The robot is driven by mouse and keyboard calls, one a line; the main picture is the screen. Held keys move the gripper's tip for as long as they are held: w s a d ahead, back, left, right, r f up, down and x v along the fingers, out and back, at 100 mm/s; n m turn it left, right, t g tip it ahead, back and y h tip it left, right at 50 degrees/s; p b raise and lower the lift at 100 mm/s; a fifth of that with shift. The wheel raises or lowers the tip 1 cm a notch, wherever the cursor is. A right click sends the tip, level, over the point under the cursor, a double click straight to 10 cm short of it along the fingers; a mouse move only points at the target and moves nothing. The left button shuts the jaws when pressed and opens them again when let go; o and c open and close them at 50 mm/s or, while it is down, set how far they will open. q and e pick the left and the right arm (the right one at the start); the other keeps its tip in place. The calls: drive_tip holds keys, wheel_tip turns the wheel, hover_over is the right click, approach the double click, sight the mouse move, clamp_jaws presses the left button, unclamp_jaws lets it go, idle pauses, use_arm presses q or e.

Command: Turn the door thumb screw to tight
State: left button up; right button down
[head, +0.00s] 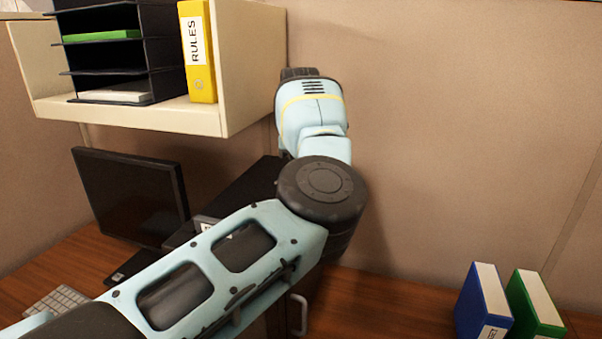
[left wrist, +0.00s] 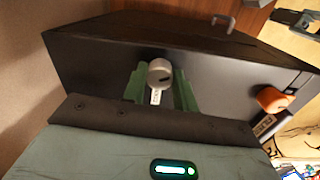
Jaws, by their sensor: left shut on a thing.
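A round silver thumb screw (left wrist: 160,72) with a dark slot mark sits on the face of a black machine case (left wrist: 100,50) in the left wrist view. A small white label shows just below it. My left gripper (left wrist: 159,84) has its green fingers on both sides of the screw and is shut on it. In the head view my left arm reaches across to the dark case (head: 238,190), and its hand and the screw are hidden there.
An orange knob (left wrist: 272,98) sticks out at the case's right end. A monitor (head: 130,195) stands at the left of the wooden desk, below a shelf (head: 245,60) with a yellow binder (head: 198,55). Blue (head: 482,300) and green (head: 533,305) binders stand at the right.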

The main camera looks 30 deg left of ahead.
use_arm(q)
drive_tip(key=m, duration=0.5)
drive_tip(key=shift+m, duration=0.3)
idle(0.4)
drive_tip(key=o, duration=1)
drive_tip(key=shift+c, duration=0.2)
drive_tip(key=shift+s+r, duration=0.1)
drive_tip(key=shift+r, duration=3.75)
